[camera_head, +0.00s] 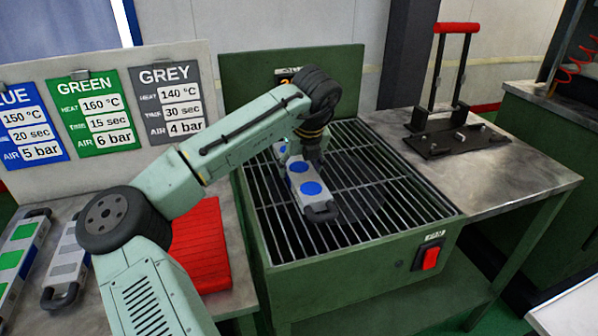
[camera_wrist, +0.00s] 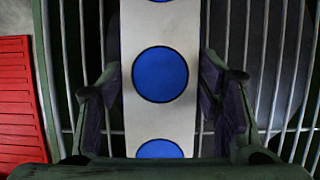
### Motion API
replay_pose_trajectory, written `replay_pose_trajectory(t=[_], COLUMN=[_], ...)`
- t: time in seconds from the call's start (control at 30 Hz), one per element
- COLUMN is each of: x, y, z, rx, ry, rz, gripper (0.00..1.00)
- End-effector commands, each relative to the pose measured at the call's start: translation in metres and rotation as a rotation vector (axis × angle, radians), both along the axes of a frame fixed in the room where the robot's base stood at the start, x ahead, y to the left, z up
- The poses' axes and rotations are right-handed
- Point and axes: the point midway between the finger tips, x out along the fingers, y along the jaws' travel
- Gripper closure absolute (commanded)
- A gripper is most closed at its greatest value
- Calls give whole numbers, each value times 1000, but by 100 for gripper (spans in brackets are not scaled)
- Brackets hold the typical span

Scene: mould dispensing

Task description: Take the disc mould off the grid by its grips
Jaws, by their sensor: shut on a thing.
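The disc mould (camera_head: 308,186) is a pale grey bar with blue discs on its top and a dark grip at its near end. It is at the grid (camera_head: 400,188) of the green bench; I cannot tell whether it touches the bars. My gripper (camera_head: 306,160) is over the mould and partly hides it. The grid bars (camera_wrist: 290,60) show beneath. The mould's far end is mostly hidden by my arm.
A stand with a red handle (camera_head: 455,135) is on the right table. A sign board (camera_head: 205,70) stands behind.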

Motion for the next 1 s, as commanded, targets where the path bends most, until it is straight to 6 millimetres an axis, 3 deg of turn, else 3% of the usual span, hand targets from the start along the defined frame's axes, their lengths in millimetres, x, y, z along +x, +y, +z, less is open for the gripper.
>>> replay_pose_trajectory(t=[0.7,1.0], x=[0,1], y=[0,0], z=[0,2], rx=[-2,-2], ry=[-1,-5], rz=[-1,0], gripper=[99,100])
